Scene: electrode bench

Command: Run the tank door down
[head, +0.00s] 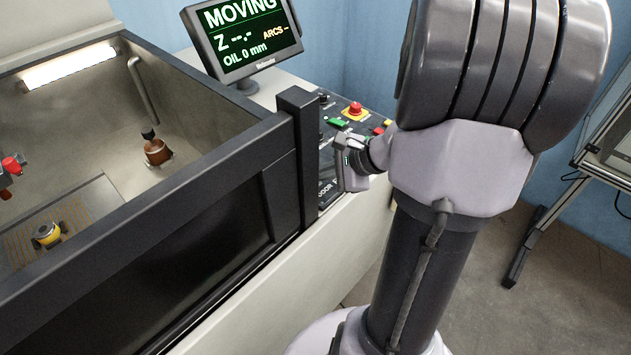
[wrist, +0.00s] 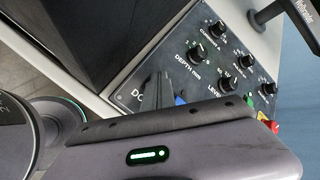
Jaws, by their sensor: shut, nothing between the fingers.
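The tank door (head: 175,275) is a dark framed panel across the front of the tank, and its top rail stands about level with the tank rim. My gripper (head: 347,172) is at the control panel (head: 338,130) just right of the door. In the wrist view its dark fingertips (wrist: 163,88) are together with nothing held, over the "DO…" lettering (wrist: 136,95). The control under the fingertips is hidden, and I cannot tell whether they touch it. The monitor (head: 240,32) reads MOVING, with oil at 0 mm.
The panel has several knobs (wrist: 195,54), a blue button (wrist: 180,100) and a red emergency stop (head: 356,108). Inside the tank are an amber fitting (head: 157,152) and a yellow part (head: 47,234). A stand (head: 530,245) is at the right. Bare floor lies between.

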